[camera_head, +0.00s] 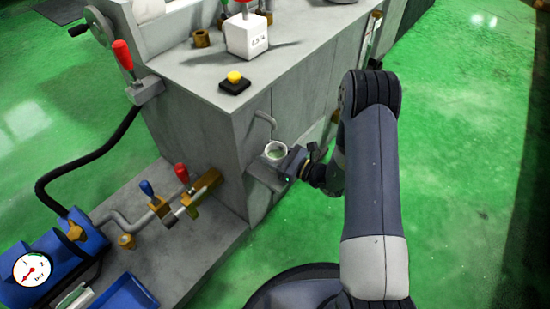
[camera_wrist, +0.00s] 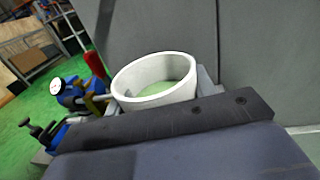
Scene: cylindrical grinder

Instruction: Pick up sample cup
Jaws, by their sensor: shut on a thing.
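The sample cup is a small white round cup (camera_head: 275,151) with an open top and something pale green showing inside its rim. It is beside the grey machine's side face, below a short bent pipe (camera_head: 266,122). My gripper (camera_head: 272,158) is around the cup and shut on it. In the wrist view the white cup (camera_wrist: 158,88) stands up just beyond the dark gripper body (camera_wrist: 170,125), its rim slightly tilted in the picture. The cup's lower part is hidden by my gripper. I cannot tell whether anything supports the cup from below.
The grey machine (camera_head: 290,85) stands close behind the cup. On it are a yellow button on a black box (camera_head: 234,82) and a white block (camera_head: 246,36). Valves with red (camera_head: 182,173) and blue handles are at left. Green floor (camera_head: 460,200) is open at right.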

